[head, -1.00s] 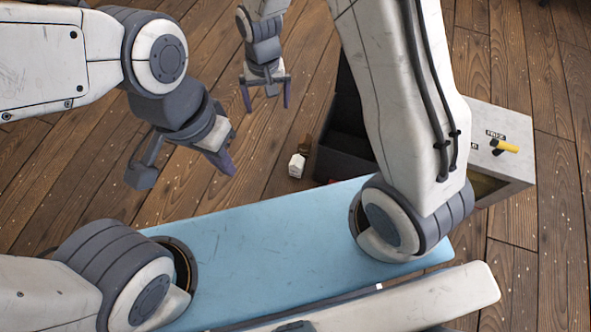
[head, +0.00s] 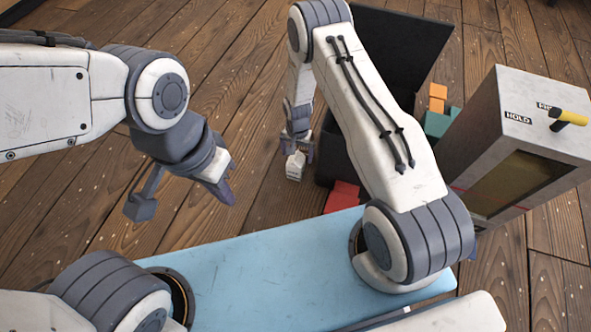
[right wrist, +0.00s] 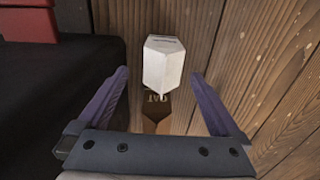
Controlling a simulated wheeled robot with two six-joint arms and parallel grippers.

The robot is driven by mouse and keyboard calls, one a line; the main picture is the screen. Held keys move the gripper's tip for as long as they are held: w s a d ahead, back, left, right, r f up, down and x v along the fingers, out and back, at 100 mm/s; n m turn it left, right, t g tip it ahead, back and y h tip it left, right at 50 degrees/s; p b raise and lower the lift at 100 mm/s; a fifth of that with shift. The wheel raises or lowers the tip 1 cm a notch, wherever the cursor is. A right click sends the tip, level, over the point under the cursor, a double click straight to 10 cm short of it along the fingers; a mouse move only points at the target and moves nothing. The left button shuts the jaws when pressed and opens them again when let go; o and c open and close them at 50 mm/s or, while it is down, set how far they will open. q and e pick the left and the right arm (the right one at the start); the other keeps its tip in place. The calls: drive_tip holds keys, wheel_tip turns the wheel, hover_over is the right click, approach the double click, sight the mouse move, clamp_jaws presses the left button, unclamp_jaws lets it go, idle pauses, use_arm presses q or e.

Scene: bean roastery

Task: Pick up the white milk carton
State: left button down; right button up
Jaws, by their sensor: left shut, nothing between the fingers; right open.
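The small white milk carton (head: 295,167) stands on the wooden floor, left of a dark crate. In the right wrist view the carton (right wrist: 163,63) appears between and just past the fingertips. My right gripper (head: 297,150) is open and empty, right above or beside the carton; I cannot tell whether it touches it. Its two purple fingers flank the carton in the right wrist view (right wrist: 160,77). My left gripper (head: 222,188) is shut and empty, well left of the carton.
A brown carton (right wrist: 157,103) lettered "OAT" is close to the white one. The dark crate (head: 400,38) stands right of it, with red blocks (head: 342,196) near its front. Orange (head: 437,97) and teal (head: 437,124) blocks show behind my right arm. A grey machine (head: 535,140) stands at right.

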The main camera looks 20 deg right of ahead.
wheel_tip(320, 180, down, 2)
drive_tip(key=shift+f+b, duration=0.25)
drive_tip(key=shift+b, duration=0.15)
drive_tip(key=f+b, duration=0.4)
drive_tip(key=f, duration=0.1)
drive_tip(key=shift+a, duration=0.25)
use_arm(q)
wheel_tip(320, 180, down, 6)
drive_tip(key=shift+r, duration=0.1)
use_arm(e)
drive_tip(key=shift+r, duration=0.1)
drive_tip(key=c, duration=1.3)
